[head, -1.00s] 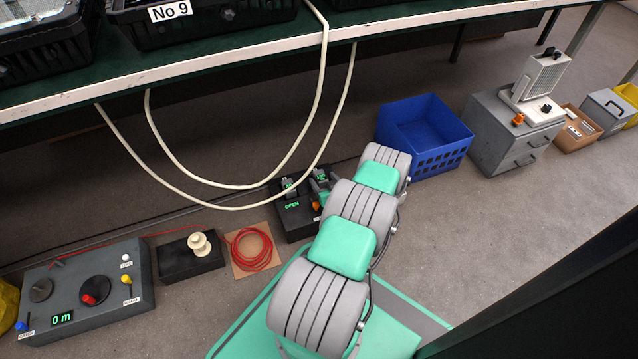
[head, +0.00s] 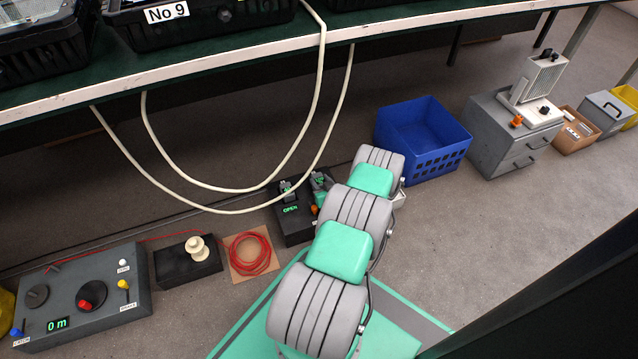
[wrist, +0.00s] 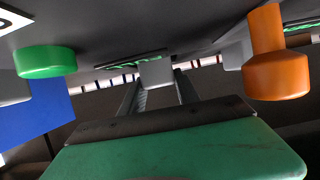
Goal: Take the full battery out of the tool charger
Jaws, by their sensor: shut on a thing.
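The tool charger (head: 296,230) is a dark box on the floor, left of my arm, with a lit green "OPEN" readout. A grey unit (head: 287,188) stands on its left part. My gripper (head: 320,186) is at the charger's right part, mostly hidden behind my arm in the head view. In the wrist view my gripper (wrist: 158,88) is shut on a light grey block (wrist: 156,72), which looks like the battery. A green-lit panel (wrist: 135,62) is just behind the block. Whether the block is still seated in the charger cannot be told.
In the wrist view a green knob (wrist: 46,61) is left and an orange knob (wrist: 277,75) close right. A blue crate (head: 424,145) stands right of my arm. A red cable coil (head: 250,254) lies left of the charger. Pale cables (head: 235,210) hang from the bench above.

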